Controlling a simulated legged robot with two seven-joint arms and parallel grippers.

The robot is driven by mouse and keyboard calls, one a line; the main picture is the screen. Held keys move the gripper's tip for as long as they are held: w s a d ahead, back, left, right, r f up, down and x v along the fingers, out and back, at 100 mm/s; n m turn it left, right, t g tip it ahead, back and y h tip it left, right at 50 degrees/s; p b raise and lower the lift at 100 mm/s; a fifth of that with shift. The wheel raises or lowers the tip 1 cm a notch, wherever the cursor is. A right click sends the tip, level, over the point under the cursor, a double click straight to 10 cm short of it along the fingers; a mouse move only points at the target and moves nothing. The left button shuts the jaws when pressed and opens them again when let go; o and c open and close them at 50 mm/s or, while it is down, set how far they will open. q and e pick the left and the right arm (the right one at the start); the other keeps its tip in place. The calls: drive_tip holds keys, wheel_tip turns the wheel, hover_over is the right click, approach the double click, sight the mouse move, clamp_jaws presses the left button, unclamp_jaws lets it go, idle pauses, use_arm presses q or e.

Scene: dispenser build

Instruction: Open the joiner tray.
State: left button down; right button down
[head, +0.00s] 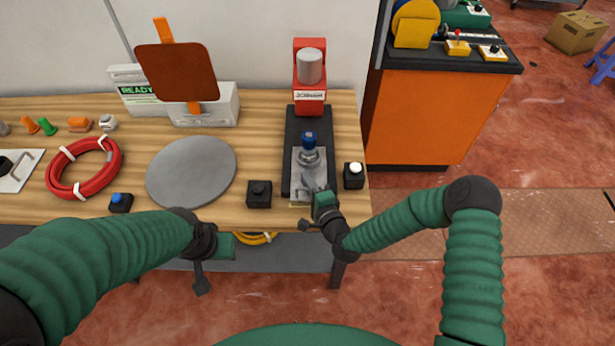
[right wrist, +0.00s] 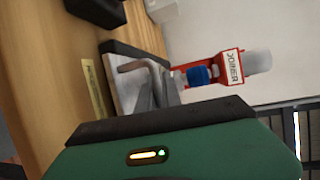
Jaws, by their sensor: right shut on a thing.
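The joiner (head: 309,75) is a red machine with a grey cylinder at the back right of the bench. Its grey metal tray (head: 298,180) lies on a black base (head: 287,150) in front of it. A silver part with a blue top (head: 309,142) stands on the tray. In the right wrist view, a grey bar handle (right wrist: 135,66) rises from the tray's near end. My right gripper (head: 311,187) is at that end, shut on the handle; its fingertips are partly hidden. My left gripper (head: 203,268) hangs off the bench's front edge, apart from everything; its jaw opening is unclear.
Black button boxes stand on both sides of the base, one with a dark button (head: 259,194) and one with a white button (head: 353,175). A round grey plate (head: 191,172) and a red cable coil (head: 84,167) lie to the left. An orange cabinet (head: 425,120) stands at right.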

drive_tip(key=shift+s+f, duration=0.25)
drive_tip(key=shift+s, duration=0.6)
drive_tip(key=c, duration=1.5)
unclamp_jaws()
drive_tip(key=shift+w, duration=0.2)
drive_tip(key=shift+r, duration=0.15)
drive_tip(key=shift+s, duration=0.1)
